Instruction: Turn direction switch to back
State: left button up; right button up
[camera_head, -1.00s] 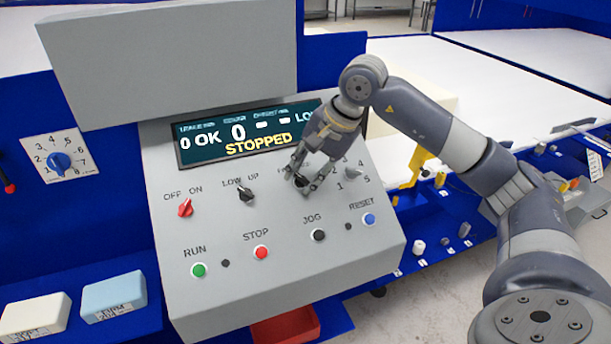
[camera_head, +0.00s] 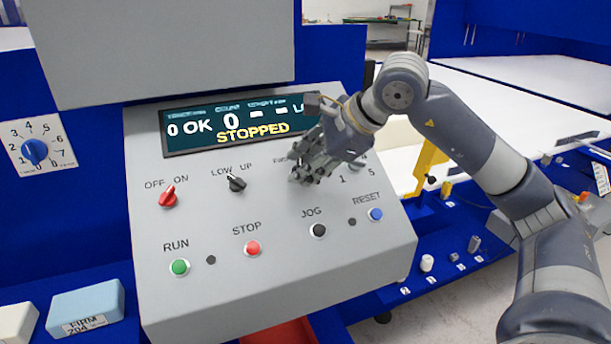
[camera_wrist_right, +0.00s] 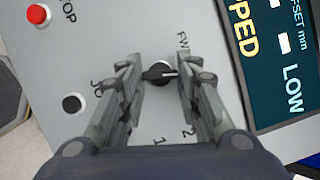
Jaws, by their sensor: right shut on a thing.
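The direction switch is a black knob (camera_wrist_right: 159,72) on the sloping grey control panel (camera_head: 285,285). In the right wrist view it lies between the fingertips, its narrow grip running across the gap towards the FWD label. In the head view my right fingers hide it. My right gripper (camera_head: 308,172) comes in from the right, with its fingertips down at the panel. In the right wrist view the gripper (camera_wrist_right: 160,75) is shut on the knob, one finger at each end of its grip. My left gripper is not in view.
Nearby are the black LOW/UP switch (camera_head: 236,184), the red OFF/ON switch (camera_head: 168,197), and the RUN (camera_head: 180,267), STOP (camera_head: 252,248), JOG (camera_head: 318,230) and RESET (camera_head: 376,214) buttons. The display (camera_head: 240,124) above reads STOPPED.

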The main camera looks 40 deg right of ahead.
jog(key=m+b, duration=0.1)
jog(key=m, duration=0.1)
jog(key=shift+f+m+t+h, duration=0.1)
jog(key=shift+m+t+h, duration=0.2)
jog(key=shift+t, duration=0.1)
jog(key=shift+s+a+m+t+b, duration=0.1)
jog(key=shift+m+t+b, duration=0.2)
jog(key=shift+m+b, duration=0.65)
jog(key=shift+m+h, duration=0.3)
jog(key=shift+m, duration=0.15)
jog(key=o, duration=1)
jog(key=shift+o, duration=0.2)
jog(key=v, duration=1.2)
